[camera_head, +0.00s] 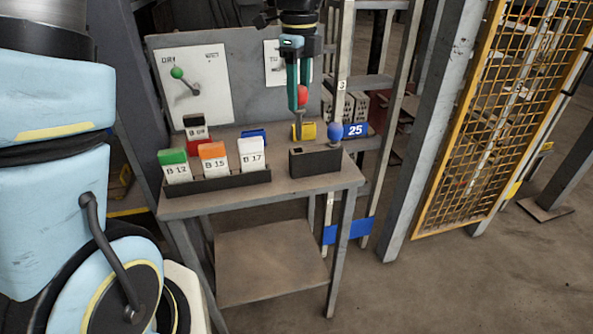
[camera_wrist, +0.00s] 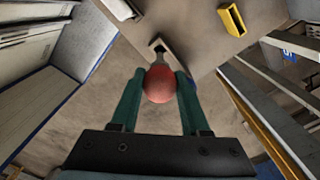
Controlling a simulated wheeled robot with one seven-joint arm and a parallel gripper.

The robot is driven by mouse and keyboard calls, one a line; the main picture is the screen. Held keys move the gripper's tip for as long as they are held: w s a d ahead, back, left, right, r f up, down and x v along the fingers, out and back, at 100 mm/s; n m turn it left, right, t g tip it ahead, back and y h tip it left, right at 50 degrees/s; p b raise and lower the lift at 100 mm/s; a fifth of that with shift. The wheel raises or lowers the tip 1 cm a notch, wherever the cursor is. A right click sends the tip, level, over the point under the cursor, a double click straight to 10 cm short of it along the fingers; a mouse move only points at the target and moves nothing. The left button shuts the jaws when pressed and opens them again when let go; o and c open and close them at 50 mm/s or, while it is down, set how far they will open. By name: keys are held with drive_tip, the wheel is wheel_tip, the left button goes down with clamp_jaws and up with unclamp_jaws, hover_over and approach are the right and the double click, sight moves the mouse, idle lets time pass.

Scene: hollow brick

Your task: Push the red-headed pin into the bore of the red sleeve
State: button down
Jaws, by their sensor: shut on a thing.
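My gripper (camera_head: 298,100) is shut on the red-headed pin, with its round red head (camera_head: 302,95) between the green fingers. Its thin grey shank points down above the table. In the wrist view the red head (camera_wrist: 160,84) sits between the fingertips (camera_wrist: 160,88) and hides part of the shank. A dark block (camera_head: 315,161) stands on the table below and slightly right of the pin. A small piece with a dark opening (camera_wrist: 158,45) shows just beyond the head in the wrist view; I cannot tell what it is. I cannot make out a red sleeve for certain.
A blue ball (camera_head: 335,131) shows at the block's right. A black tray (camera_head: 220,184) with labelled boxes is at the left. The grey table (camera_head: 280,196) has bare room at the front.

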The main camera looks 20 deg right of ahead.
sight(298, 136)
drive_tip(key=shift+f+p, duration=1.2)
drive_tip(key=shift+f, duration=3.65)
drive_tip(key=shift+f, duration=0.2)
drive_tip(key=shift+c, duration=1.9)
unclamp_jaws()
drive_tip(key=shift+f+b, duration=0.1)
drive_tip(key=shift+b, duration=0.4)
wheel_tip(298, 136, up, 11)
drive_tip(key=shift+s+r+b, duration=0.1)
drive_tip(key=shift+s+b, duration=0.05)
drive_tip(key=shift+b, duration=0.85)
